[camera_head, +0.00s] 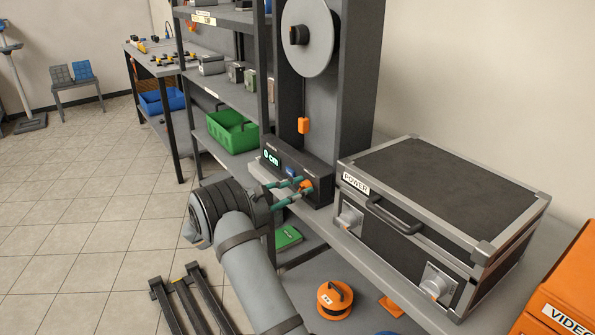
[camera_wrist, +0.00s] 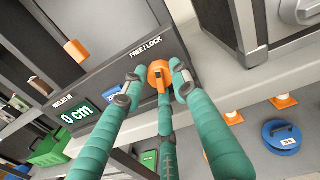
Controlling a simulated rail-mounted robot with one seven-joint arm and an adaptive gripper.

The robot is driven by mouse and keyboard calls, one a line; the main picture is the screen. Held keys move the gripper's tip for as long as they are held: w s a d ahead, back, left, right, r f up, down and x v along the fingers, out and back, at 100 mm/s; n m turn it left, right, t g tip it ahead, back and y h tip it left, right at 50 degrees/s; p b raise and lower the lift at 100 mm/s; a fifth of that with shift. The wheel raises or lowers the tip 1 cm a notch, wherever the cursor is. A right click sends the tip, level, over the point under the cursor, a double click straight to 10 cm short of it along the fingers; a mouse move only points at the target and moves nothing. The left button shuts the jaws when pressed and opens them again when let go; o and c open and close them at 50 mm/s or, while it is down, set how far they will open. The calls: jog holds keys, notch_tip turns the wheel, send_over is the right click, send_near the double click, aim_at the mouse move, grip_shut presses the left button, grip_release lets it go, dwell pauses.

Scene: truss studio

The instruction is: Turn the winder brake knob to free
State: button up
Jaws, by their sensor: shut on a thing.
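The winder's dark control panel (camera_head: 290,168) stands on the shelf edge, below a large grey reel (camera_head: 310,38). It also fills the upper middle of the wrist view (camera_wrist: 112,72), with a "FREE / LOCK" label and a display reading 0 cm. The orange brake knob (camera_wrist: 158,70) sits just below that label. My gripper (camera_head: 304,188) has its green fingers around the knob and is shut on it. The fingertips flank the knob in the wrist view (camera_wrist: 156,79). The fingers partly cover the knob, and I cannot tell which setting it points to.
A black POWER case (camera_head: 440,190) with metal edges stands close right of the panel. An orange weight (camera_head: 304,125) hangs above the panel. A green crate (camera_head: 232,131) is on the shelf to the left. An orange cable reel (camera_head: 335,299) lies below.

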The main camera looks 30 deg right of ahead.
jog(key=r+n+p, duration=0.1)
jog(key=n+p, duration=0.1)
jog(key=p, duration=0.2)
jog(key=shift+w+r+n, duration=0.1)
jog(key=shift+n, duration=0.3)
jog(key=n+p, duration=0.3)
jog(key=p, duration=0.1)
jog(key=shift+w, duration=0.1)
jog(key=shift+w+f+n+g+p, duration=0.15)
jog(key=shift+n+p, duration=0.5)
jog(key=shift+n, duration=0.95)
jog(key=shift+s+f+n+g+p, duration=0.1)
jog(key=shift+f+n+g+p, duration=0.15)
jog(key=shift+n+p, duration=0.9)
jog(key=shift+w+a+n+b, duration=0.1)
jog(key=shift+n+b, duration=0.4)
jog(key=shift+n, duration=0.25)
jog(key=o, duration=0.8)
jog(key=shift+c, duration=0.2)
jog(key=o, duration=0.4)
jog(key=shift+f, duration=0.1)
